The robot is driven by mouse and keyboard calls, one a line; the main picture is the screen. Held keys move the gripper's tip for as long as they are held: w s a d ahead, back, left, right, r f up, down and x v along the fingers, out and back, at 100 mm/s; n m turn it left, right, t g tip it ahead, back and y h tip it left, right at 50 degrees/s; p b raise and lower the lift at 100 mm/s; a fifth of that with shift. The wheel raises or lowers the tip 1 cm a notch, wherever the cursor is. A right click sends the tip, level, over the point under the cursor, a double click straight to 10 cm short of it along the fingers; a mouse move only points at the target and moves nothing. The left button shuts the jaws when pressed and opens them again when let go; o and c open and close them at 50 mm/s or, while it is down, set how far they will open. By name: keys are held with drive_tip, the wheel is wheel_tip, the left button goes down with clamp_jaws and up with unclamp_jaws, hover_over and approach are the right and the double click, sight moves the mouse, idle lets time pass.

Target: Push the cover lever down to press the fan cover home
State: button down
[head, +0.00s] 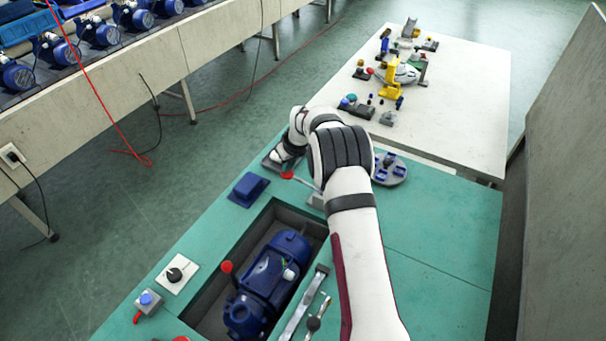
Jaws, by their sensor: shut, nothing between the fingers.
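My gripper (279,157) is at the far end of my white arm, low over the far left part of the green bench. It is small here, looks shut and holds nothing. A lever with a red knob (287,175) is just in front of it, its grey rod running right towards my arm; I cannot tell if they touch. A blue pump motor (270,283) lies in a dark recess in the bench. A second red knob (227,267) stands at the motor's left side. I cannot make out the fan cover, nor which red knob belongs to the cover lever.
A blue block (249,187), a rotary switch (175,274) and a blue push button (147,300) line the left edge. A white table (455,95) behind holds several small parts. The bench's right side is clear.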

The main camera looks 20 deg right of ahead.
drive_tip(key=shift+f, duration=0.1)
drive_tip(key=shift+a+f, duration=0.1)
drive_tip(key=shift+f, duration=0.35)
drive_tip(key=shift+w+f, duration=0.1)
drive_tip(key=shift+f, duration=0.4)
idle(0.4)
drive_tip(key=shift+f, duration=0.25)
idle(0.5)
